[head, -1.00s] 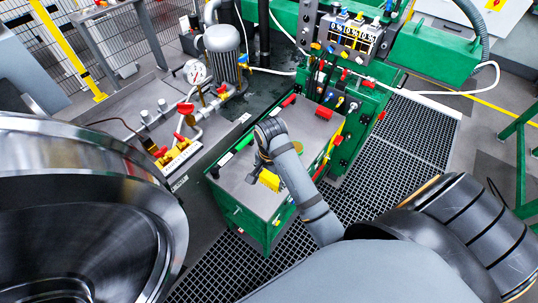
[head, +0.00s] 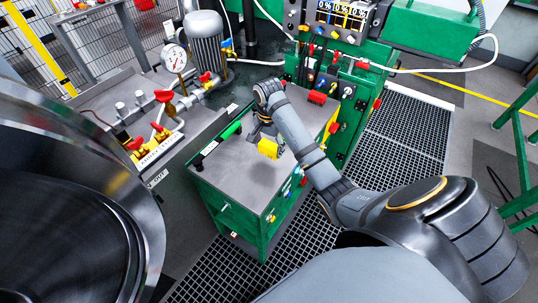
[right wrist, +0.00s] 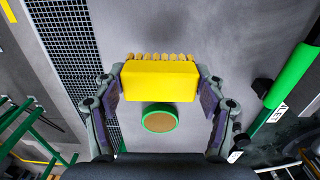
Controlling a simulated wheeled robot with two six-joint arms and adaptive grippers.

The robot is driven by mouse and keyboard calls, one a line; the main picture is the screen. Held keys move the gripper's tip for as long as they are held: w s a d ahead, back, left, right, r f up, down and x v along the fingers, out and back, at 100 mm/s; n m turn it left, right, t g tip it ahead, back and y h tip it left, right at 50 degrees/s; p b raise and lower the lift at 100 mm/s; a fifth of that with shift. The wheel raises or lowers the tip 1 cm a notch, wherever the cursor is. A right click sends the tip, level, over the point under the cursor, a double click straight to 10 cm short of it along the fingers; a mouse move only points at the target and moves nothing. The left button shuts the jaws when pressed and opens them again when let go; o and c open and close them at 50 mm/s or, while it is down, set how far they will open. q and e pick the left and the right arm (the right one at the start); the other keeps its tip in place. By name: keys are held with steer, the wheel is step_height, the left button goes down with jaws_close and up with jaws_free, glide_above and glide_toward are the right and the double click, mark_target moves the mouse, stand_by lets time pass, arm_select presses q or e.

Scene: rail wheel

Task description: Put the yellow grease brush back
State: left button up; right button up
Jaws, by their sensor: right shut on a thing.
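The yellow grease brush (head: 267,149) is in my right gripper (head: 263,135), above the grey top of the green cabinet (head: 213,167). In the right wrist view the brush (right wrist: 160,82) sits crosswise between both fingers of the right gripper (right wrist: 160,92), its pale bristle tufts toward the top of the picture. A round green tin with brown content (right wrist: 159,121) shows just below the brush in that view. In the head view I cannot make out the tin; my arm covers part of the cabinet top. My left gripper is out of view.
A red brush-like block (head: 317,97) lies at the cabinet's back right. A green-handled tool (head: 230,131) lies along its left edge. A large steel wheel (head: 75,200) fills the left. A control panel (head: 342,20) stands behind. The cabinet's front top is clear.

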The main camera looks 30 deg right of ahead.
mark_target(269, 152)
steer(key=shift+w+f, duration=0.1)
steer(key=f, duration=0.1)
steer(key=f+b, duration=0.2)
steer(key=shift+w+d+f, duration=0.1)
steer(key=shift+w+d, duration=0.1)
steer(key=shift+d, duration=0.05)
steer(key=shift+f, duration=0.3)
steer(key=shift+c, duration=0.5)
steer(key=o, duration=1.3)
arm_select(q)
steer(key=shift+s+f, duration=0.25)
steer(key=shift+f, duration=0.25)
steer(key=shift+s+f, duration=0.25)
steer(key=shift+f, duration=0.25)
arm_select(e)
steer(key=shift+r, duration=0.1)
